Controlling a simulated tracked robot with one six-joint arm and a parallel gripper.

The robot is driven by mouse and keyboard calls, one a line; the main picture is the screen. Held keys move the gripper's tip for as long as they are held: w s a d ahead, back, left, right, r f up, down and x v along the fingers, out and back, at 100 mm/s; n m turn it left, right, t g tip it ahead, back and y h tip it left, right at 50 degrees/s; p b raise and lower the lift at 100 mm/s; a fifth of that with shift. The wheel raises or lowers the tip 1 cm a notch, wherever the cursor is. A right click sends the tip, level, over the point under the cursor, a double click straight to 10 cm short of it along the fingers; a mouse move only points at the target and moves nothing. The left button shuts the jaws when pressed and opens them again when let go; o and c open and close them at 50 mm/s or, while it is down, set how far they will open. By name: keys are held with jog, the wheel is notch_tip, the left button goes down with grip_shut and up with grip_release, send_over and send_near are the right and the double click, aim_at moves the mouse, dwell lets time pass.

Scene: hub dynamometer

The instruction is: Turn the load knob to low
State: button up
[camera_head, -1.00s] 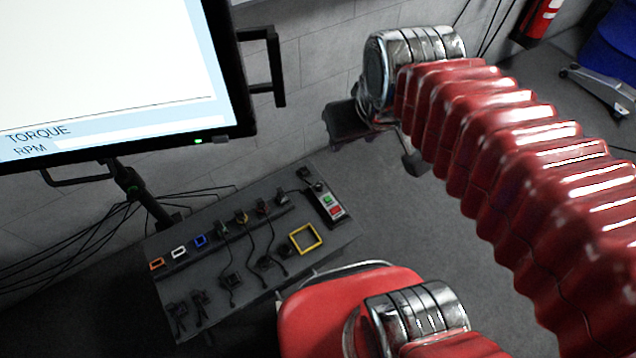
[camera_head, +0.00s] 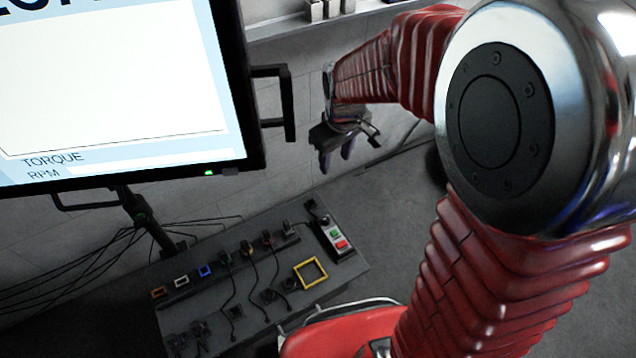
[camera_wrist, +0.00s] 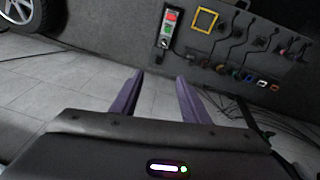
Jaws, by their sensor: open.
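A small upright-edged control box (camera_head: 335,238) sits at the right end of the dark bench panel, with a green and a red button. A small dark knob (camera_head: 325,219) seems to sit at the box's far end, beyond the green button; its setting is too small to read. The box (camera_wrist: 168,27) also shows at the top of the wrist view, with the dark knob (camera_wrist: 163,43) at its lower end. My gripper (camera_head: 336,158) hangs above and behind the box, apart from it. In the wrist view my gripper (camera_wrist: 159,76) has its two purple fingers spread, with nothing between them.
A yellow square frame (camera_head: 310,272), several cables and coloured sockets lie on the bench panel (camera_head: 215,310). A large monitor (camera_head: 120,165) with a side handle (camera_head: 275,100) stands at the left. A red seat (camera_head: 345,335) is in front. Floor to the bench's right is open.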

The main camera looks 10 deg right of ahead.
jog(key=w+f+n+g, duration=0.15)
jog(key=w+f, duration=0.35)
jog(key=f, duration=0.5)
jog(key=n, duration=0.2)
send_over(326, 219)
notch_tip(326, 219, down, 13)
jog(key=shift+a+f+n+g, duration=0.2)
jog(key=shift+f+n+g, duration=0.1)
jog(key=shift+g, duration=0.15)
jog(key=shift+d+f, duration=0.15)
jog(key=shift+f, duration=6.7)
jog(key=shift+c, duration=0.3)
